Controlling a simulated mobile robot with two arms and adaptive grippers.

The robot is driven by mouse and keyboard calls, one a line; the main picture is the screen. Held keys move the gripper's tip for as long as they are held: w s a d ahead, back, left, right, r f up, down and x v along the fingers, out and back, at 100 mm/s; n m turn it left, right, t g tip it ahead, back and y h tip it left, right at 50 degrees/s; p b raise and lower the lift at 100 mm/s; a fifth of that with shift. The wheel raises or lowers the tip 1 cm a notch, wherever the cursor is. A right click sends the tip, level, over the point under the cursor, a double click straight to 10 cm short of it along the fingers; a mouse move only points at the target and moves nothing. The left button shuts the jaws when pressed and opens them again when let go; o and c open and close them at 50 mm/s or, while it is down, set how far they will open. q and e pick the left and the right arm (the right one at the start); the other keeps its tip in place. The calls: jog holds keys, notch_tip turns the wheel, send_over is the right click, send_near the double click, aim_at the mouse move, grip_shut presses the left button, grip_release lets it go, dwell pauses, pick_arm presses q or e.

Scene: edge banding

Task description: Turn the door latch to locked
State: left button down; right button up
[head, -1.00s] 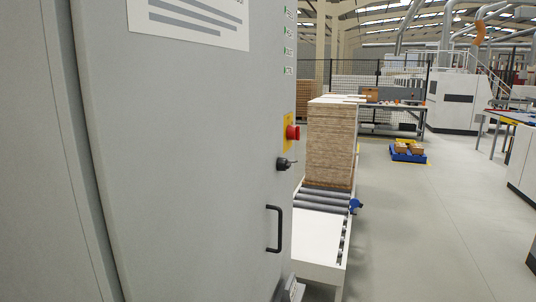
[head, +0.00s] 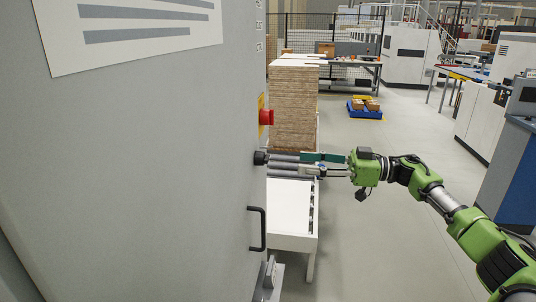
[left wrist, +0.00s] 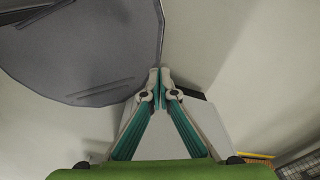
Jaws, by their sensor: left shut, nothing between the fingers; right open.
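The door latch (head: 260,157) is a small black knob on the grey cabinet door, below a red button on a yellow plate. Its handle is too small and foreshortened to tell its setting. My right gripper (head: 303,164) reaches in from the right in the head view. Its fingers are open and point left at the latch, with a gap between the tips and the knob. Nothing is between them. My left gripper (left wrist: 160,75) shows only in the left wrist view, shut and empty, far from any latch.
The grey cabinet door (head: 160,150) fills the left, with a black pull handle (head: 256,229) below the latch and a red button (head: 266,117) above it. A roller conveyor (head: 290,205) with stacked boards (head: 292,100) stands behind the right gripper. The floor at right is open.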

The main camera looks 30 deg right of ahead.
pick_arm(q)
jog(key=r+p, duration=0.1)
jog(key=r, duration=0.1)
jog(key=w+r+p, duration=0.1)
jog(key=r+p, duration=0.1)
jog(key=shift+w+a+r, duration=0.1)
pick_arm(e)
jog(key=x, duration=1)
jog(key=shift+w+a+f, duration=0.15)
jog(key=shift+w, duration=0.2)
jog(key=c, duration=1.1)
